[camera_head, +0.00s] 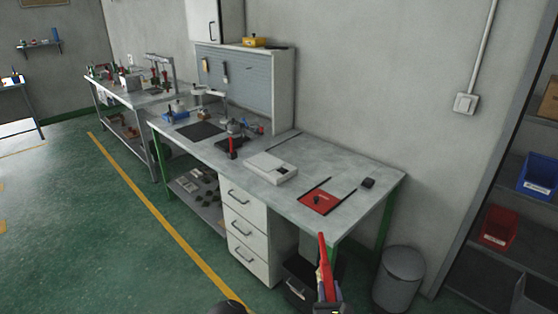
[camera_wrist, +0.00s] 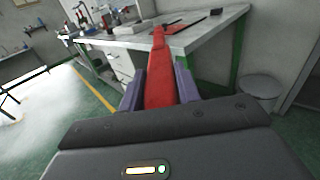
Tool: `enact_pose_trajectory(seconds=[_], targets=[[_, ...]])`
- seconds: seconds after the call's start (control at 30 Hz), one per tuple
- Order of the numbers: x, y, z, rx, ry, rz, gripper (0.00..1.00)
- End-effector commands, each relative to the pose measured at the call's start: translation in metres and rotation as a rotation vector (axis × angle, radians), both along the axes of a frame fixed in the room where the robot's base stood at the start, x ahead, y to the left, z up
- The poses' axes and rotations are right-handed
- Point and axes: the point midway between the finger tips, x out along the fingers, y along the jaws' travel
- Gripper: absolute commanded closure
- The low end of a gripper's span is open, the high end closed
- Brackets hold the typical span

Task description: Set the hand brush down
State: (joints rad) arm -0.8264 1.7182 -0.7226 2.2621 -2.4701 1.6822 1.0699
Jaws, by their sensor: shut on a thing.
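The hand brush (camera_head: 324,255) is red and long, and points up from my gripper (camera_head: 328,293) at the bottom of the head view. In the wrist view the red brush (camera_wrist: 160,75) lies between the two purple-grey fingers of my gripper (camera_wrist: 158,90), which are shut on it. The brush is held in the air in front of the workbench (camera_head: 360,187), apart from its top as far as I can see. Its lower end is hidden by the gripper.
A red mat (camera_head: 321,201) with a small dark item lies on the bench's near right part. A grey bin (camera_head: 399,280) stands below right. Bare grey top shows around the mat.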

Motion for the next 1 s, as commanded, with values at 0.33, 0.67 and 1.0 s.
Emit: enact_pose_trajectory(seconds=[0.33,0.67,1.0], targets=[[-0.006,0.0,-0.01,-0.001,0.004,0.001,0.97],[-0.044,0.0,-0.055,-0.001,0.001,0.0,0.97],[-0.04,0.0,-0.051,-0.002,-0.001,0.001,0.97]])
